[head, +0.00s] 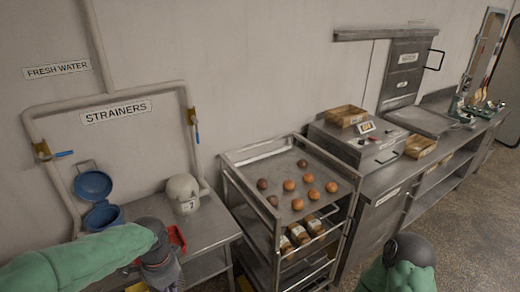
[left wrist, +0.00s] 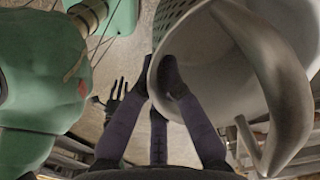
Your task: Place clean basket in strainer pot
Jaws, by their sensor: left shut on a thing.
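A grey metal basket (left wrist: 215,65) with a perforated part and a thick curved handle (left wrist: 290,90) fills the right of the left wrist view. My left gripper (left wrist: 157,78) is shut on its rim, with one finger on each side of the wall. In the head view the forearm hides this gripper and the basket. A blue strainer pot (head: 103,216) stands at the left with its round lid (head: 93,184) raised. A white strainer pot (head: 183,190) marked 2 is to its right, closed. My right gripper (left wrist: 119,95) shows small and dark in the left wrist view, its fingers apart.
A metal bench (head: 208,232) carries the strainers, with pipes and yellow valves on the wall behind. Something red (head: 177,238) lies beside my left arm. A rack (head: 265,160) with trays of buns stands to the right, and a long counter (head: 385,185) with a machine runs beyond it.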

